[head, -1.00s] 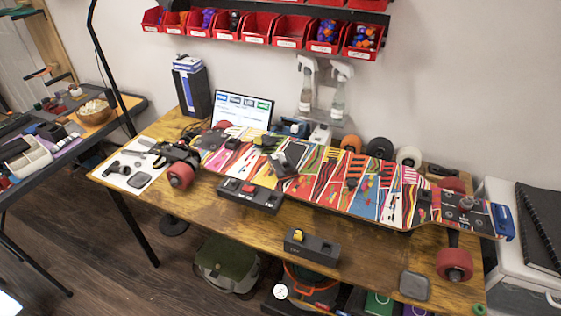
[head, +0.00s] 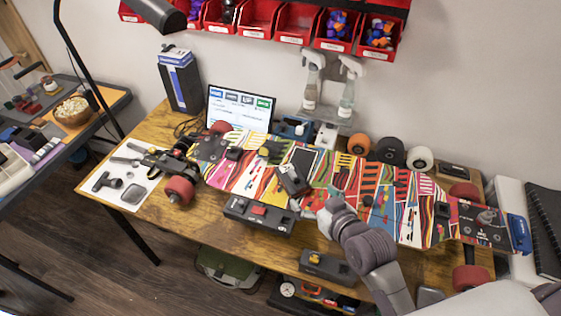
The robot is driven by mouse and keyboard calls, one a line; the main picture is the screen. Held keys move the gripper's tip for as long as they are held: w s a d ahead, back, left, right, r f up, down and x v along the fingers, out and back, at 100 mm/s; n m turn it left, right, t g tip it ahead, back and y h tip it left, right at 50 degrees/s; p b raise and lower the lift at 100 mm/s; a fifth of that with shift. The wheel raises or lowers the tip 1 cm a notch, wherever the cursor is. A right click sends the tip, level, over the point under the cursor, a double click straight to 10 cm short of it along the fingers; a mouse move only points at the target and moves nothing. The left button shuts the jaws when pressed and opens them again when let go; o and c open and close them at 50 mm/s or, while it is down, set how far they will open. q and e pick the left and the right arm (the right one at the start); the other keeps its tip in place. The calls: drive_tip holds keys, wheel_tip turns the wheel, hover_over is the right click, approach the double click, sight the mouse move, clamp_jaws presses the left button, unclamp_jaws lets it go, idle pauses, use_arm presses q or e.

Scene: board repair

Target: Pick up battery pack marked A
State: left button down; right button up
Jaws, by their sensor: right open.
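Two dark box-shaped packs are in the head view. One pack with a red switch (head: 258,215) sits at the table's front edge, left of centre. A second pack with a yellow switch (head: 327,267) sits further right on the front edge, partly covered by my right arm. I cannot read a letter A on either. My right gripper (head: 292,181) is open above the middle of the skateboard deck, up and to the right of the red-switch pack and apart from it. Its fingertips are hard to pick out against the dark parts there. My left gripper is not in view.
The colourful skateboard deck (head: 345,190) lies along the wooden table, with a red wheel (head: 178,190) at its left. A screen (head: 240,108), spray bottles (head: 347,88) and loose wheels (head: 390,152) stand behind it. A white sheet with tools (head: 122,176) lies left. Red bins (head: 297,25) hang above.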

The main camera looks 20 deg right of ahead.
sight(293, 172)
drive_tip(key=shift+w, duration=0.65)
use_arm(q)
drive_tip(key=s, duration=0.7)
use_arm(e)
drive_tip(key=p+x, duration=0.1)
drive_tip(key=x, duration=0.3)
drive_tip(key=shift+w+a+f, duration=0.2)
drive_tip(key=shift+w+f, duration=0.1)
drive_tip(key=shift+w, duration=0.35)
drive_tip(key=shift+w+a+f+p, duration=0.15)
drive_tip(key=shift+w+p, duration=0.2)
drive_tip(key=shift+w, duration=0.65)
drive_tip(key=x, duration=0.3)
drive_tip(key=shift+w+p, duration=0.2)
drive_tip(key=shift+p, duration=0.1)
drive_tip(key=shift+w+f, duration=0.2)
drive_tip(key=c, duration=1.4)
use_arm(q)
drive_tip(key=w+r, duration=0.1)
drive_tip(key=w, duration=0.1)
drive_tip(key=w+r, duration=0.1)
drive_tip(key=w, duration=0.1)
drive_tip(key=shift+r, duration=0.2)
use_arm(e)
drive_tip(key=shift+r, duration=0.1)
drive_tip(key=shift+c, duration=1.1)
